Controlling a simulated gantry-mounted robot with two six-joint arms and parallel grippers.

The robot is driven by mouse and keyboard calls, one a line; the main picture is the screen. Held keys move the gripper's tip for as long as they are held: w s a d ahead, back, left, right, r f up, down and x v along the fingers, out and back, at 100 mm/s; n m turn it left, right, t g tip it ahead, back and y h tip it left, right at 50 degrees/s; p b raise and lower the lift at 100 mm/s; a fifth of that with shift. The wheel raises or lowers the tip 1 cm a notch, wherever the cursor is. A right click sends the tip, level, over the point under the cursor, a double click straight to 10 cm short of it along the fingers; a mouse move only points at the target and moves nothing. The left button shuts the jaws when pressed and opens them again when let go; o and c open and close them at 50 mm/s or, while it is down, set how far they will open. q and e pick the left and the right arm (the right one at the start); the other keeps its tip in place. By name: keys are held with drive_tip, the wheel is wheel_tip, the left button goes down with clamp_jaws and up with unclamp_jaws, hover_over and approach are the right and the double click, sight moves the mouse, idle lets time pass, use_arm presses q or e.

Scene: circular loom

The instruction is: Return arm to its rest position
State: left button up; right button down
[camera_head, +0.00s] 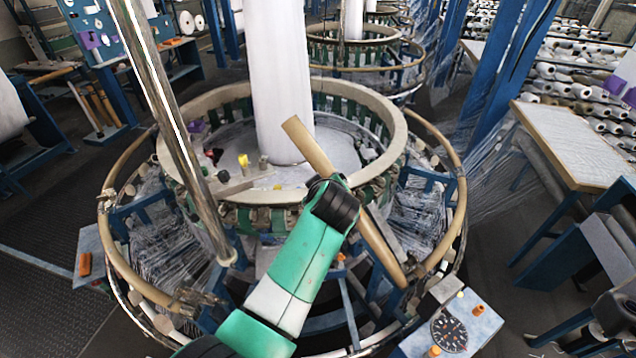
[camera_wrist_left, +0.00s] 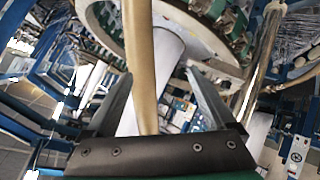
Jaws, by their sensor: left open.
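My left arm (camera_head: 290,270), green and white, reaches up from the bottom of the head view over the front of the circular loom. Its black wrist end (camera_head: 335,203) is above the loom's front rim; the fingers are mostly hidden there. In the left wrist view my left gripper (camera_wrist_left: 160,75) is open, its two fingers wide apart. A tan bar (camera_head: 375,245) slants past the wrist in the head view. It also shows in the left wrist view (camera_wrist_left: 140,60), between the fingers with gaps on both sides. My right gripper is not in view.
The loom's pale ring (camera_head: 395,125) surrounds a tall white roll (camera_head: 280,70). A shiny metal pole (camera_head: 165,100) rises at the left. A small plate with a dial (camera_head: 449,332) is at lower right. A table (camera_head: 575,145) stands at right; dark floor (camera_head: 50,215) is open at left.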

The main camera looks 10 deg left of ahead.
use_arm(q)
drive_tip(key=shift+a, duration=0.1)
drive_tip(key=w+a+n, duration=0.1)
drive_tip(key=a+n, duration=0.1)
drive_tip(key=a, duration=0.5)
drive_tip(key=s+a+r+m+t, duration=0.15)
drive_tip(key=r+t, duration=0.25)
drive_tip(key=r, duration=0.4)
drive_tip(key=s+a+r+n+t, duration=0.1)
drive_tip(key=s+a+r+t, duration=0.15)
drive_tip(key=r, duration=0.55)
drive_tip(key=s+r+m+t+h, duration=0.2)
drive_tip(key=s+r+m+t, duration=0.3)
drive_tip(key=s+r, duration=0.5)
drive_tip(key=s+r+m+t+h, duration=0.2)
drive_tip(key=s+r+m+t, duration=0.3)
drive_tip(key=s+r, duration=0.5)
drive_tip(key=s+m, duration=0.2)
drive_tip(key=s, duration=0.4)
drive_tip(key=shift+d+r, duration=0.35)
drive_tip(key=shift+r, duration=0.05)
